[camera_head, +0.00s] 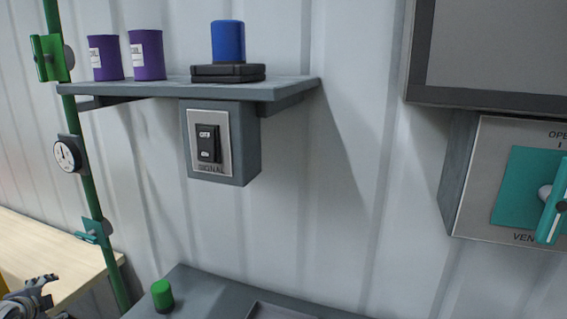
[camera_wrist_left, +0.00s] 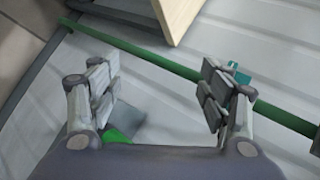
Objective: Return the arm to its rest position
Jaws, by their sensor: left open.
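My left gripper (camera_wrist_left: 160,98) is open in the left wrist view, with its two padded fingers apart and nothing between them. In the head view a part of my left gripper (camera_head: 30,298) shows at the lower left corner, in front of the wooden surface. A green pipe (camera_wrist_left: 150,58) runs across behind the fingers in the wrist view. A small green piece (camera_wrist_left: 117,136) shows beside the left finger, partly hidden. My right gripper is in neither view.
A shelf (camera_head: 290,88) holds two purple cans (camera_head: 147,55) and a blue-topped device (camera_head: 228,42). A signal switch box (camera_head: 208,143) hangs below. A green pipe (camera_head: 92,190) with a gauge (camera_head: 68,154) stands left. A green cylinder (camera_head: 162,295) sits on a grey bench (camera_head: 205,292). A vent panel (camera_head: 480,180) is right.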

